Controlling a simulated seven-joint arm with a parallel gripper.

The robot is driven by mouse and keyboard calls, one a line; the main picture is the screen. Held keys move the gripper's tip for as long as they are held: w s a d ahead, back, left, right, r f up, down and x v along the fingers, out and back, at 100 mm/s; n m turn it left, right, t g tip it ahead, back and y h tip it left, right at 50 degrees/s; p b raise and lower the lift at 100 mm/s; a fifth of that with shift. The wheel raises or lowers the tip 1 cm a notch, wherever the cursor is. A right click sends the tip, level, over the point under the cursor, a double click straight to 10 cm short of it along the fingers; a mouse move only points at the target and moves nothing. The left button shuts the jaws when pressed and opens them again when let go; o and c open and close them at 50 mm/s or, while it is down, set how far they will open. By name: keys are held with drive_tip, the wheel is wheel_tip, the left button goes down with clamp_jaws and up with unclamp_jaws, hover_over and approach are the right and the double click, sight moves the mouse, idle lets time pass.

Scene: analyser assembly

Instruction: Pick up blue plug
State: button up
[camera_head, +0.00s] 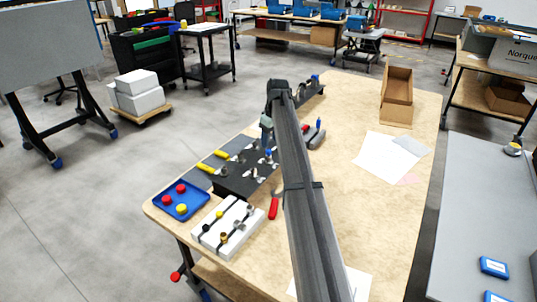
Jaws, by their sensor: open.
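A small blue piece (268,156), which may be the blue plug, stands among small metal parts on the black block (240,182) in the middle of the wooden table. A second small blue-topped piece (319,122) is to the right of my arm, by a grey device. My gripper (267,138) hangs from the far end of my long dark arm, above and close to the first blue piece. It is open, with nothing seen in it. The fingertips are small and dark, so the exact gap to the piece cannot be told. My arm hides part of the table.
Yellow-handled tools (213,162), a red-handled tool (273,208) and a grey device (316,138) lie nearby. A cardboard box (397,112) and papers (384,156) lie right.

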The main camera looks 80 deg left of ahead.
sight(269, 150)
drive_tip(key=shift+s+a+f, duration=0.1)
drive_tip(key=shift+s+f, duration=0.05)
drive_tip(key=shift+f, duration=1.15)
drive_tip(key=shift+s+a+f, duration=0.1)
drive_tip(key=shift+s+f, duration=0.05)
drive_tip(key=shift+f, duration=1.1)
drive_tip(key=shift+c, duration=0.4)
clamp_jaws()
